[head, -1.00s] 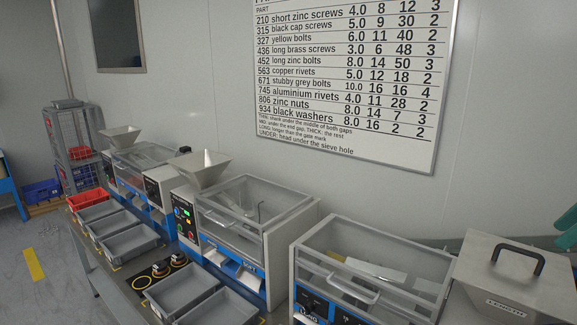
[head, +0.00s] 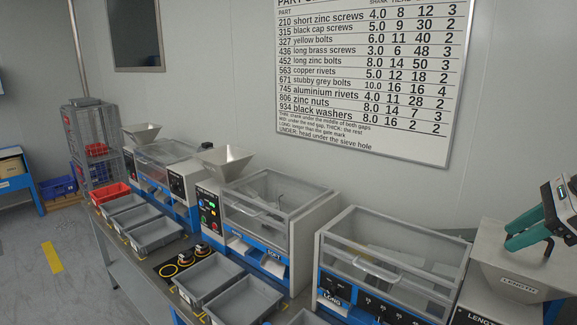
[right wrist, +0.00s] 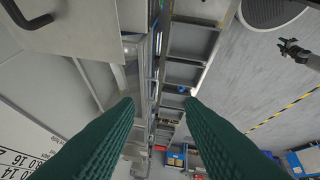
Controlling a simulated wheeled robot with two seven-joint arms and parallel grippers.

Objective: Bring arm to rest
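My right gripper (head: 509,234) has green ribbed fingers and shows at the right edge of the head view, above the grey box labelled LENGTH (head: 515,268). In the right wrist view its two fingers (right wrist: 158,106) stand well apart with nothing between them. A small dark gripper shape (right wrist: 291,50) shows over the floor at the right of the right wrist view. It looks like my left gripper, but it is too small to tell whether it is open. No left arm shows in the head view.
The bench carries machines with clear covers (head: 385,255), metal hoppers (head: 222,163), grey trays (head: 157,235) and a red tray (head: 110,193). A black handle (right wrist: 28,18) on a lid is close to the right gripper. Floor is free at left (head: 40,240).

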